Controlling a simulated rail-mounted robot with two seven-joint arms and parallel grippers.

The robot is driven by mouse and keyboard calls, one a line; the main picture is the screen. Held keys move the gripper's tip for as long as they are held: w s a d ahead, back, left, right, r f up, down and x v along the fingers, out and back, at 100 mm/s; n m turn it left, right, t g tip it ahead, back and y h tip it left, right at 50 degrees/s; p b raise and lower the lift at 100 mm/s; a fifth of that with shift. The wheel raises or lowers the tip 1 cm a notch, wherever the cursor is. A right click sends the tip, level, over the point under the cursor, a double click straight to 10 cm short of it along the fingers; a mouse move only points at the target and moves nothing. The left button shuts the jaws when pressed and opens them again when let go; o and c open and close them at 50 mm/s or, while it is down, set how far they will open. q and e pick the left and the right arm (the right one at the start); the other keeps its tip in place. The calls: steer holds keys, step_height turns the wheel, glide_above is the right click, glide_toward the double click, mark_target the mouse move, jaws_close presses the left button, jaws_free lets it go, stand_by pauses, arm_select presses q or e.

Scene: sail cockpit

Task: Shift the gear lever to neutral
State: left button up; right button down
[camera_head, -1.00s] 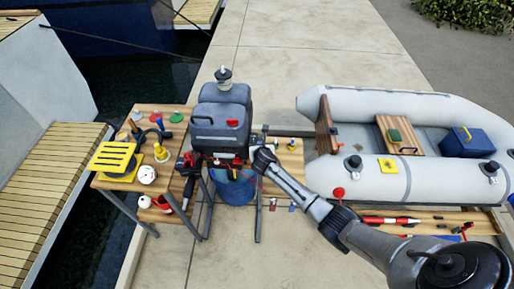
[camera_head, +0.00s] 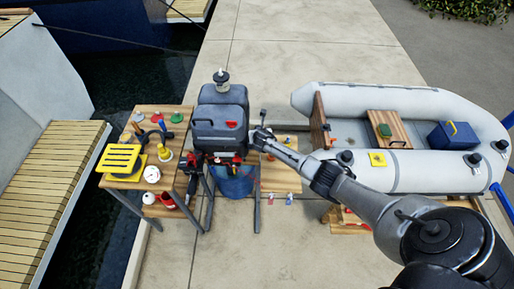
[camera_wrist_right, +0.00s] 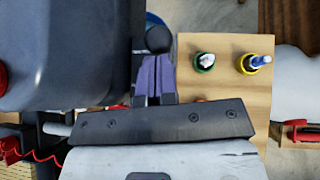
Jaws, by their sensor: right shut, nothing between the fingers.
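The grey outboard motor (camera_head: 218,125) stands upright over a blue bucket (camera_head: 233,182) in the head view. Its dark cowl (camera_wrist_right: 65,50) fills the upper left of the right wrist view. A small dark-tipped post (camera_head: 263,114) shows just right of the cowl; I cannot tell whether it is the gear lever. No lever is clearly visible in the wrist view. My right gripper (camera_head: 257,134) is beside the motor's right side. Its purple fingers (camera_wrist_right: 154,78) are shut and empty, to the right of the cowl; contact cannot be told. My left gripper is out of view.
A wooden side table (camera_head: 172,118) with a yellow slatted item (camera_head: 120,158) stands left of the motor. A wooden board (camera_wrist_right: 225,85) with green and yellow rings lies right of my fingers. A grey inflatable boat (camera_head: 400,108) is at the right, with dark water at the left.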

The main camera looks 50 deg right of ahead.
steer(key=shift+w+d+r, duration=0.2)
steer(key=shift+w+d, duration=0.3)
steer(key=shift+d, duration=0.05)
stand_by(0.4)
steer(key=p+v, duration=0.8)
steer(key=v, duration=0.5)
steer(key=shift+d+r, duration=0.3)
steer(key=shift+r, duration=0.15)
steer(key=shift+w, duration=0.1)
